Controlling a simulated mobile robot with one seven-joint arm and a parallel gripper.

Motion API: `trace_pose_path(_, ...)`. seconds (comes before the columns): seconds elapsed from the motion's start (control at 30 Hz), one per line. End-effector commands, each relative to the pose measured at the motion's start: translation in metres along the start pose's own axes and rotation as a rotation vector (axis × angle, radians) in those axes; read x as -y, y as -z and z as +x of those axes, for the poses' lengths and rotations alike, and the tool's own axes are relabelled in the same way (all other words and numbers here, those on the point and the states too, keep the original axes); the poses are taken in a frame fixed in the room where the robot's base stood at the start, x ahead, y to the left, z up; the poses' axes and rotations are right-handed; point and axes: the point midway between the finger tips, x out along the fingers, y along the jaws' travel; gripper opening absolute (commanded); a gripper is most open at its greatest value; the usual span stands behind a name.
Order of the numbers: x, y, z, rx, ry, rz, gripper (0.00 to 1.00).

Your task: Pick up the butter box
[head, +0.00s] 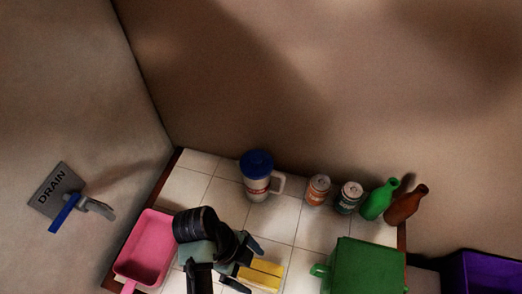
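A yellow box (265,273), which I take to be the butter box, lies on the white tiled surface at the bottom centre of the head view. My gripper (246,272) is at the box's left end. Its two dark fingers are spread apart, one on the far side of the box and one on the near side. I cannot tell whether either finger touches the box. My wrist hides the surface just left of it.
A pink tray (148,246) stands left of my arm and a green container (366,268) right of the box. Behind are a blue-lidded mug (257,178), two cans (318,189) (349,197), a green bottle (377,201) and a brown bottle (405,204). Walls rise behind and left.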

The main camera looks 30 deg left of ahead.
Motion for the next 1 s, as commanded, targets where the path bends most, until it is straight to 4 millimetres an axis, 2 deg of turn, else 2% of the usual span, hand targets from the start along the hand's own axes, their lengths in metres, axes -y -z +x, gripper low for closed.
trace_pose_path(0.1, 0.000, 0.001, 0.014, 0.000, -0.001, 0.000, 1.00)
trace_pose_path(0.37, 0.002, 0.004, 0.031, 0.001, -0.001, 0.000, 1.00)
trace_pose_path(0.63, 0.005, 0.007, 0.066, 0.001, 0.000, -0.001, 1.00)
trace_pose_path(0.77, 0.005, 0.007, 0.073, 0.002, 0.002, -0.001, 1.00)
trace_pose_path(1.0, 0.005, 0.007, 0.074, 0.003, 0.003, 0.000, 1.00)
